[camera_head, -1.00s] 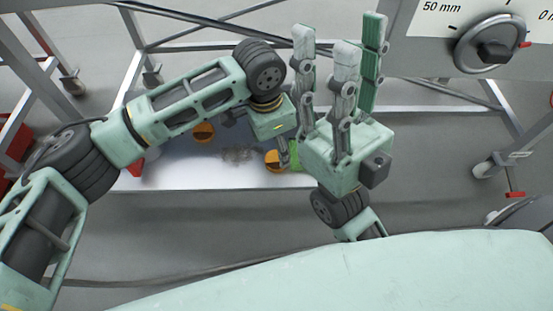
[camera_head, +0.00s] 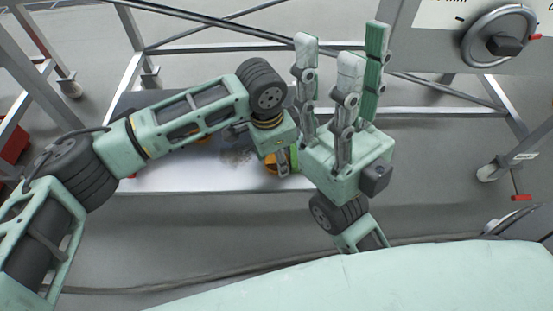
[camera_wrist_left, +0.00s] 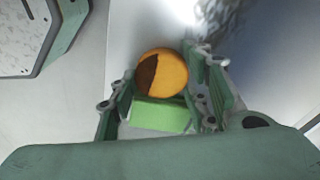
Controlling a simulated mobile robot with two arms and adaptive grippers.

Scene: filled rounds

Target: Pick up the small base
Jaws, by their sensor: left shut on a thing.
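My left gripper (camera_head: 281,163) reaches down at the table's front edge. In the left wrist view its fingers (camera_wrist_left: 163,88) are closed around the sides of a light green block (camera_wrist_left: 160,115). The block shows as a thin green strip in the head view (camera_head: 294,158), partly hidden by the gripper. An orange round with a dark brown part (camera_wrist_left: 161,73) lies right beside the block, near the fingertips. It is partly hidden in the head view (camera_head: 270,166). Which of these is the small base I cannot tell. My right gripper (camera_head: 338,50) points up, open and empty.
The pale table (camera_head: 215,178) lies under my left arm, with a dark, blurred patch (camera_head: 237,156) on it. Another orange piece (camera_head: 204,138) is mostly hidden by the arm. A machine panel with a dial (camera_head: 498,38) stands at the upper right. Metal frame bars run behind.

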